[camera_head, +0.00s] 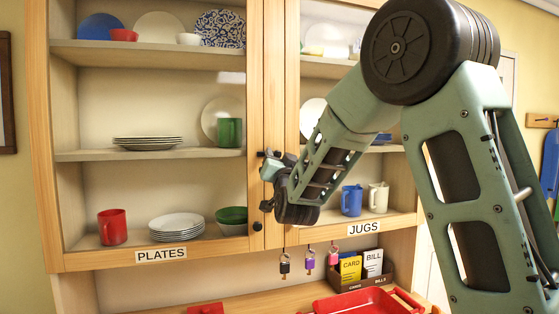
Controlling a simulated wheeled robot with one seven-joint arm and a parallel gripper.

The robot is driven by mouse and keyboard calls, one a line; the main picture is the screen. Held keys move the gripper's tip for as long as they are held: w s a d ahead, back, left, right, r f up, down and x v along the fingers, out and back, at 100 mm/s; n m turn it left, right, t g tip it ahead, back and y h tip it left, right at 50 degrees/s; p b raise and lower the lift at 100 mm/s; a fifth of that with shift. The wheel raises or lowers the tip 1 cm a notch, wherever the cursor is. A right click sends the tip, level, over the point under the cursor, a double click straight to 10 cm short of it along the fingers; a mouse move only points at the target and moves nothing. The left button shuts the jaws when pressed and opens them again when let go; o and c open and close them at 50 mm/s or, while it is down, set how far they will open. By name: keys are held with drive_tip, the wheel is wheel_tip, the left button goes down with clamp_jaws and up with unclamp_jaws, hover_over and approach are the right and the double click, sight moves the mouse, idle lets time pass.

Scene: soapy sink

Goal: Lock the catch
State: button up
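The catch cannot be told for sure; a small dark fitting (263,153) shows on the wooden post between the two cabinet sections, close to my gripper, and could be part of it. My gripper (267,188) is in front of that post at mid height, with its end towards the cabinet. Its dark and pale green parts cover some of the post. The fingers are too small and overlapped to tell whether they are open or touching anything. A dark round knob (257,226) shows on the post below my gripper.
The left section, labelled PLATES (161,254), and the right section, labelled JUGS (364,228), hold crockery. Black, purple and pink tagged items hang below: black (285,263), purple (309,260), pink (333,255). A red tray (365,302) and a card box (362,280) stand below. My arm hides much of the right section.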

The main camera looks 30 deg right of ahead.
drive_tip(key=shift+s+a+f+b, duration=0.2)
drive_tip(key=shift+s+f+b, duration=0.1)
drive_tip(key=shift+s+b, duration=0.05)
drive_tip(key=b+v, duration=0.7)
drive_tip(key=v, duration=0.9)
drive_tip(key=shift+s+b, duration=0.25)
drive_tip(key=shift+b, duration=0.1)
drive_tip(key=s+a+f+n+g+y, duration=0.3)
drive_tip(key=a+f+n+g+y, duration=0.85)
drive_tip(key=a+f, duration=0.8)
drive_tip(key=s+a+f+n+g+h, duration=0.1)
drive_tip(key=s+f+g, duration=0.3)
drive_tip(key=s, duration=0.6)
drive_tip(key=s+a+f+n+g+h, duration=0.1)
drive_tip(key=s+f+n+g, duration=0.3)
drive_tip(key=s, duration=0.6)
wheel_tip(320, 180, down, 2)
drive_tip(key=shift+s+a+f+g, duration=0.1)
drive_tip(key=shift+s+a+g, duration=0.05)
drive_tip(key=shift+s+g, duration=0.2)
